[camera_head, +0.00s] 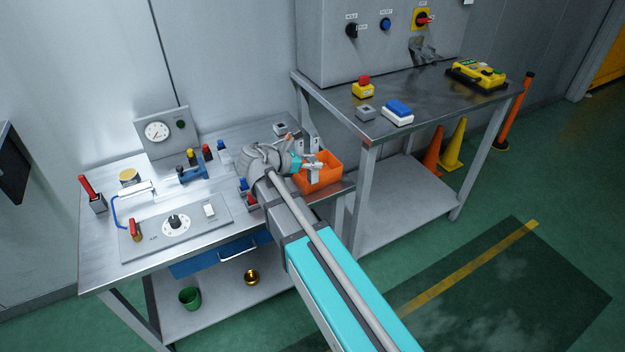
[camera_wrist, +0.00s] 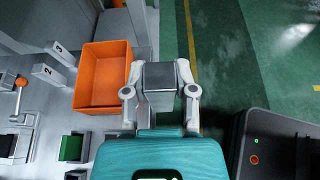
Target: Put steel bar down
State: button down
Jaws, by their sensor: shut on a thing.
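The steel bar (camera_wrist: 160,78) shows in the wrist view as a grey metal block between the two fingers of my gripper (camera_wrist: 160,92). My gripper is shut on it, with a finger on each side. The bar is held beside the orange bin (camera_wrist: 102,104), which is to its left in the wrist view, near the table edge. In the head view my gripper (camera_head: 313,164) is at the right end of the left table, by the orange bin (camera_head: 330,178). The bar is hard to make out there, and the bin is partly hidden behind my gripper.
The left steel table (camera_head: 100,262) holds a dial panel (camera_head: 175,226), a gauge (camera_head: 157,131), a blue vise-like tool (camera_head: 192,173) and a red-handled tool (camera_head: 86,185). Numbered blocks (camera_wrist: 50,75) stand left of the bin. A taller table (camera_head: 440,105) stands right.

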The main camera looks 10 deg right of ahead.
jog(key=shift+s+a, duration=0.1)
jog(key=shift+a, duration=0.2)
jog(key=w+d+f+b, duration=0.1)
jog(key=w+f+b, duration=0.8)
jog(key=w, duration=0.4)
jog(key=shift+d, duration=0.35)
jog(key=shift+w, duration=0.1)
jog(key=shift+w+f+b, duration=0.2)
jog(key=shift+f+b, duration=0.8)
jog(key=shift+b, duration=0.05)
jog(key=shift+w+f+b, duration=0.15)
jog(key=shift+f+b, duration=0.85)
